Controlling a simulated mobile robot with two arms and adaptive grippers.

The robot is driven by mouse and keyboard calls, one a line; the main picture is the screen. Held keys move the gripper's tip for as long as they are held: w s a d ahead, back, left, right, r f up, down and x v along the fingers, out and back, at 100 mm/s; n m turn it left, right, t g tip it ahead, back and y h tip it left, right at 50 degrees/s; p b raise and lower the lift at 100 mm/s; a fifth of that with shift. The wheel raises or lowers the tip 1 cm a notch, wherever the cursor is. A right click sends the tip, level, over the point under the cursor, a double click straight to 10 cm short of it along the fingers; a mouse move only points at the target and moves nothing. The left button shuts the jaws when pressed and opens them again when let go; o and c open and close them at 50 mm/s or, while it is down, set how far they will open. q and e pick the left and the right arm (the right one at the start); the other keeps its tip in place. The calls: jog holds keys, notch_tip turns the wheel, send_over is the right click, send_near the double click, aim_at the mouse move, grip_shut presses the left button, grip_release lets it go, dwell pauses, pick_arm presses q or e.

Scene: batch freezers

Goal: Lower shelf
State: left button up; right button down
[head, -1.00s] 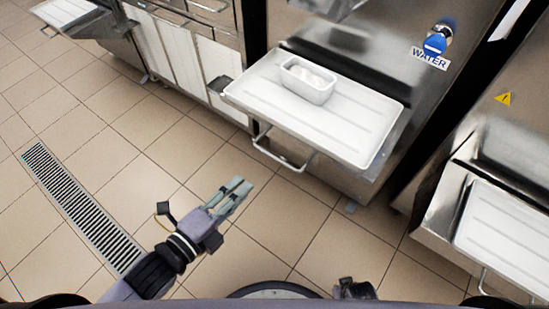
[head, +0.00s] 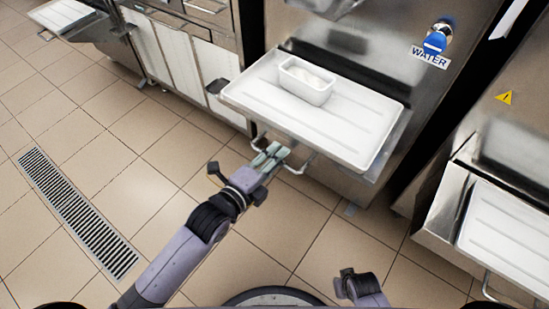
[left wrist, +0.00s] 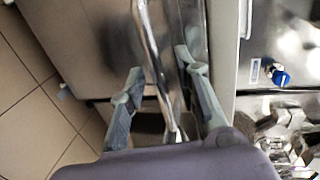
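The shelf is a steel ledge with a white tray (head: 340,120) on it, at the front of a freezer. A bent metal handle bar (head: 299,168) hangs under its front edge. My left gripper (head: 272,151) is at the left part of this handle. In the left wrist view the handle bar (left wrist: 153,50) runs between the two spread fingers of my left gripper (left wrist: 159,66), which is open. I cannot tell whether either finger touches the bar. My right gripper (head: 347,281) is at the bottom edge, partly cut off, its fingers unclear.
A white tub (head: 306,81) with pale contents stands on the tray's left part. A second white tray (head: 505,232) on another machine is at the right. A blue water knob (head: 436,42) is on the freezer front. Tiled floor with a drain grate (head: 75,210) is clear at the left.

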pick_arm(q)
jog(key=shift+c, duration=0.2)
grip_shut()
dwell(0.6)
